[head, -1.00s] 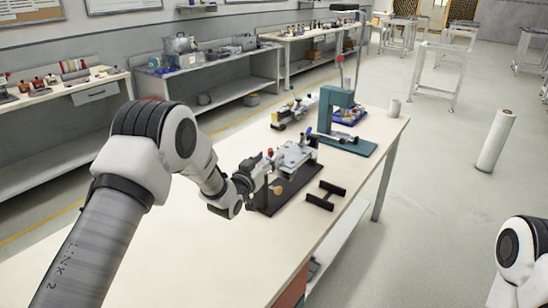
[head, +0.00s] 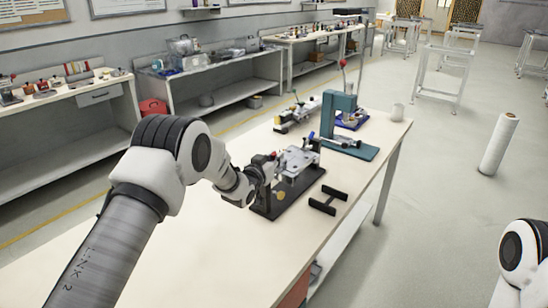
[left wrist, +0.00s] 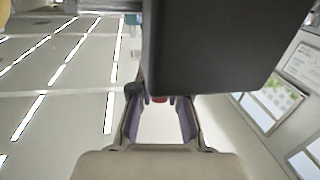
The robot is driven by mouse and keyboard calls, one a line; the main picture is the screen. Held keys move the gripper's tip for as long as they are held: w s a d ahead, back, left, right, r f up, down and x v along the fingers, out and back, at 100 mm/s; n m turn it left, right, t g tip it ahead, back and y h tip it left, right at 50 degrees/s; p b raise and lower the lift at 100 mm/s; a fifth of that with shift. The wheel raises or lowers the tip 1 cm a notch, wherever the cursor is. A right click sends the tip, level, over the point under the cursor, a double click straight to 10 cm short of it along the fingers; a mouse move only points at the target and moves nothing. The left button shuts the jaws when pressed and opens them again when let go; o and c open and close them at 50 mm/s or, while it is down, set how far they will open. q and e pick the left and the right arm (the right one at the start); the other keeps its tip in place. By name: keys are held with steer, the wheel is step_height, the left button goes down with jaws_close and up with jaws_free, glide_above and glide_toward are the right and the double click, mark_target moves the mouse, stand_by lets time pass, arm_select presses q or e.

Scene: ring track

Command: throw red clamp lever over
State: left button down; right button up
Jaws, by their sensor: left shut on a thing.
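A dark base plate (head: 290,191) on the table carries a metal clamp fixture (head: 299,158). My left gripper (head: 265,167) is at the left end of this fixture, shut on the red clamp lever (head: 273,155). Only a small red bit of the lever shows there, and the gripper covers the rest. In the left wrist view a small red part (left wrist: 160,99) shows between the two finger sides, below a large dark block that hides much of the view. The lever's exact tilt cannot be told. My right gripper is out of view; only part of my right arm shows at the lower right.
A black H-shaped piece (head: 328,199) lies right of the base plate. Another fixture (head: 297,114) stands at the back left. The near part of the table (head: 215,255) is clear.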

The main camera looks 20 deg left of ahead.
arm_select(q)
steer(key=shift+w+d+r+g+p, duration=0.15)
steer(key=shift+w+r+g+p, duration=0.25)
steer(key=shift+g+p, duration=0.55)
steer(key=shift+w+d+f+m+g+p, duration=0.15)
steer(key=shift+f+m+g+p, duration=0.15)
steer(key=shift+g, duration=0.35)
steer(key=c, duration=1.1)
jaws_free()
steer(key=shift+f, duration=0.1)
steer(key=v, duration=1.2)
steer(key=shift+d, duration=0.15)
